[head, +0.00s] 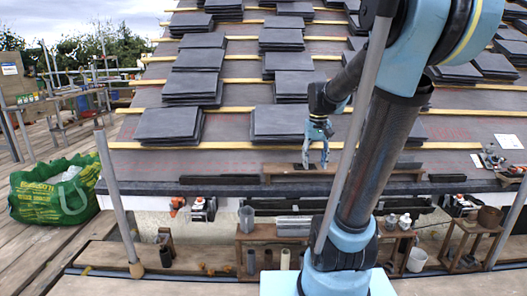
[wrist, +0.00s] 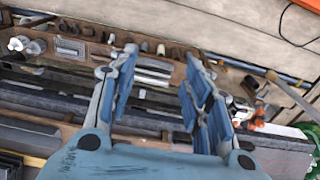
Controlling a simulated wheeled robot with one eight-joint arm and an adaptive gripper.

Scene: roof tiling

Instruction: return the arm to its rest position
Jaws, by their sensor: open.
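My gripper (head: 316,158) hangs fingers down from my blue and dark arm, in front of the roof's lower edge. It is above or just behind a brown wooden board (head: 340,170) that lies along the eaves; I cannot tell whether it touches. In the wrist view my gripper (wrist: 160,95) shows two blue fingers spread wide with nothing between them. Beyond the fingers lies a wooden shelf (wrist: 128,44) with small metal parts.
Stacks of dark slates (head: 285,123) lie on the battened roof. A green bag (head: 55,188) stands on the decking at left. Scaffold poles (head: 115,195) stand upright at left and right. Pots and tools crowd the lower ledge, including a white bucket (head: 417,259).

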